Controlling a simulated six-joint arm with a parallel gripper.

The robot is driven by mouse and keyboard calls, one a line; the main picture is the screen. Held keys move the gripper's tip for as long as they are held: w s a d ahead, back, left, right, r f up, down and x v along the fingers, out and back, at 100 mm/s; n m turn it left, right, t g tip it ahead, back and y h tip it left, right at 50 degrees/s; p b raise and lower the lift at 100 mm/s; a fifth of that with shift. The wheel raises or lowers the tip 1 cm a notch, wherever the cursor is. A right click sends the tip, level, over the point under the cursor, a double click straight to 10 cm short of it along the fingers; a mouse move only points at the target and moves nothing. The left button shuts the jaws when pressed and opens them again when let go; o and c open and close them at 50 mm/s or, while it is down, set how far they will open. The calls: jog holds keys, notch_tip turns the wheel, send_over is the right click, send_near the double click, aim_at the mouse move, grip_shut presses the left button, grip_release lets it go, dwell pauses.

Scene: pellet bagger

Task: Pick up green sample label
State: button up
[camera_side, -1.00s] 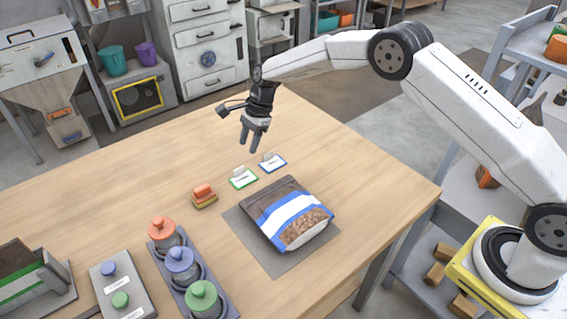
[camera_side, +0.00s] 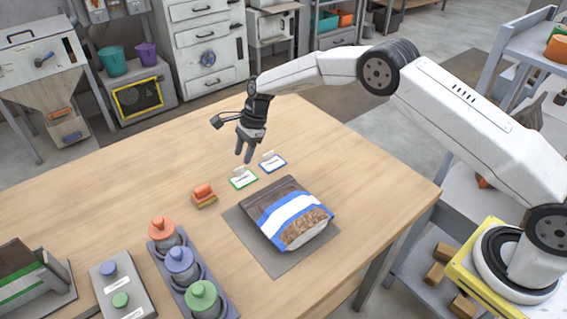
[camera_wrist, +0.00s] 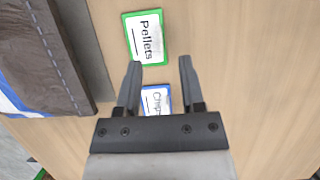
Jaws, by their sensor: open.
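The green sample label (camera_side: 243,178) is a white card with a green border, lying on the table left of the pellet bag. In the wrist view the green label (camera_wrist: 145,38) reads "Pellets" and lies just beyond my fingertips, toward the left finger. My gripper (camera_side: 244,157) points down above the table, close over the label, with its fingers apart and empty. In the wrist view my gripper (camera_wrist: 160,66) is open. The blue-bordered label (camera_side: 272,163) lies beside the green one. It shows partly between my fingers in the wrist view (camera_wrist: 156,99).
The pellet bag (camera_side: 290,215) lies on a grey mat (camera_side: 252,246) close to the labels. An orange and yellow block stack (camera_side: 204,196) stands left of the green label. Knobbed jars (camera_side: 181,265) stand at the front. The table's back left is clear.

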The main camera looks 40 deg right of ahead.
aim_at(243, 176)
jog(key=shift+x, duration=2.45)
grip_shut()
